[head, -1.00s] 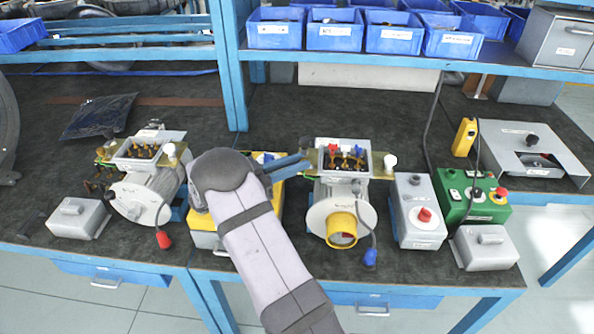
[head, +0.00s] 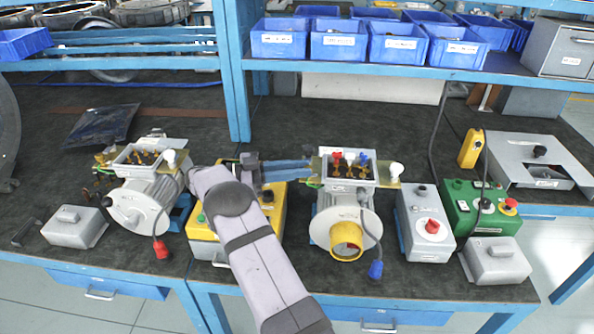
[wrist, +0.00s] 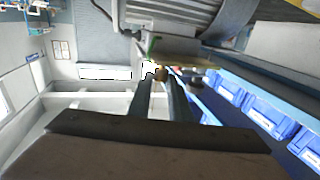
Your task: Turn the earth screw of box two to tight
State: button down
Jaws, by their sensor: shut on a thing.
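The right-hand motor (head: 346,217) carries an open grey terminal box (head: 349,186) with red, white and blue caps inside. A brass plate and a green-yellow bit of wire show on its left side. My gripper (head: 311,171) reaches this side from the left, its fingers roughly level. In the wrist view the fingertips (wrist: 161,77) are shut on a small brass-coloured screw (wrist: 159,73), just by the green-marked edge of the box. The screw is mostly hidden by the fingers, and how tight it sits cannot be told.
Another motor (head: 143,207) with an open terminal box stands at left. A yellow box (head: 205,246) lies beneath my arm. A grey box with a red knob (head: 428,240) and a green control box (head: 476,211) stand right. Blue bins (head: 338,46) line the shelf above.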

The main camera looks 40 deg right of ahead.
jog(key=shift+d+r, duration=0.1)
jog(key=shift+r, duration=0.05)
jog(key=c, duration=1.6)
grip_release()
jog(key=shift+s, duration=0.1)
jog(key=shift+p+v, duration=1.25)
jog(key=shift+v, duration=2.45)
